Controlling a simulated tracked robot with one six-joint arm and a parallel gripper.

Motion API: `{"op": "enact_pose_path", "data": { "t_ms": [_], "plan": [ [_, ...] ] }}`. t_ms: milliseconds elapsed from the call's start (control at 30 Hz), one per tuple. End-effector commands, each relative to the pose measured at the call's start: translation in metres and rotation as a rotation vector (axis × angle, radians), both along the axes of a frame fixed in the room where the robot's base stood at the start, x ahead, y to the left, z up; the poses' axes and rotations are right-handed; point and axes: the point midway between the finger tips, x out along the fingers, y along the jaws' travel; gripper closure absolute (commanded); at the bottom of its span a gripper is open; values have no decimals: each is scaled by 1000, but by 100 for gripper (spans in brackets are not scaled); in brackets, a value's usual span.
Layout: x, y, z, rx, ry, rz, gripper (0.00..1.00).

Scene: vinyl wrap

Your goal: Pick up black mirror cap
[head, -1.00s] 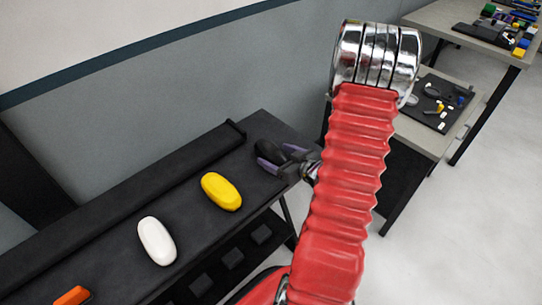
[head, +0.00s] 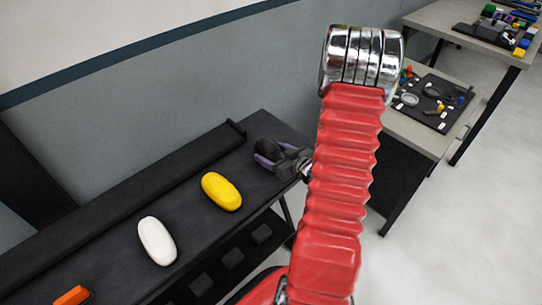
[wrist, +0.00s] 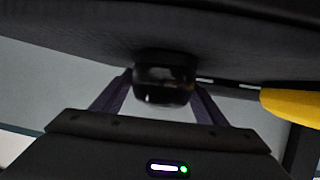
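The black mirror cap (head: 267,147) lies at the far right end of the dark table. My gripper (head: 273,153) reaches it from the right, low over the table, with its purple fingers around the cap. In the wrist view the glossy dark cap (wrist: 163,78) stands between the two fingers of my gripper (wrist: 164,88), one on each side. The fingers look spread, with little room beside the cap; I cannot tell whether they touch it. The cap's lower side is partly hidden by the gripper in the head view.
A yellow cap (head: 221,191), a white cap (head: 157,241) and an orange cap (head: 72,296) lie in a row on the dark table (head: 190,215). A long black bar (head: 110,195) runs along its back. A grey table (head: 425,138) with small parts stands at right.

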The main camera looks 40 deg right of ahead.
Motion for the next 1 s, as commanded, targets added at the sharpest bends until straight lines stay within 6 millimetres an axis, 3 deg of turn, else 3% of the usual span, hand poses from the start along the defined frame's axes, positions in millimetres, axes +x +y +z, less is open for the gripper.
{"op": "enact_pose_path", "data": {
  "t_ms": [500, 1000],
  "plan": [
    [0, 0, 0, 0, 0, -1, 70],
    [0, -1, 12, -1, -2, 0, 70]
  ]
}}
